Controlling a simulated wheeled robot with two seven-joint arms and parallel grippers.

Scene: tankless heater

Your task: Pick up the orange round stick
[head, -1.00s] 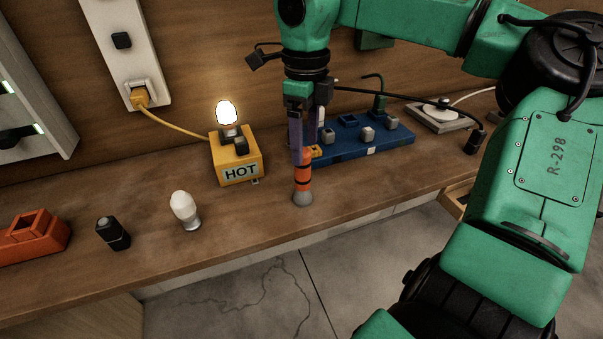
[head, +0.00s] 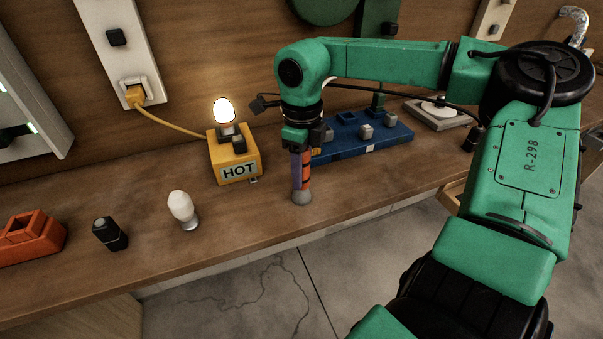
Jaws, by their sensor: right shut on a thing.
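The orange round stick (head: 306,170) stands upright on the workbench, with dark bands and a grey rounded foot (head: 301,197) at its bottom. My right gripper (head: 301,180) points straight down over it and is shut on it, with a purple finger along its left side. The upper part of the stick is hidden by the gripper. The foot seems to touch the bench top. My left gripper is not in view.
A yellow HOT box (head: 235,163) with a lit bulb (head: 225,110) stands left of the gripper. A blue block (head: 350,145) with sockets sits behind it. A white bulb (head: 183,207), a black piece (head: 108,233) and an orange-red holder (head: 32,236) lie further left. The bench's front edge is close.

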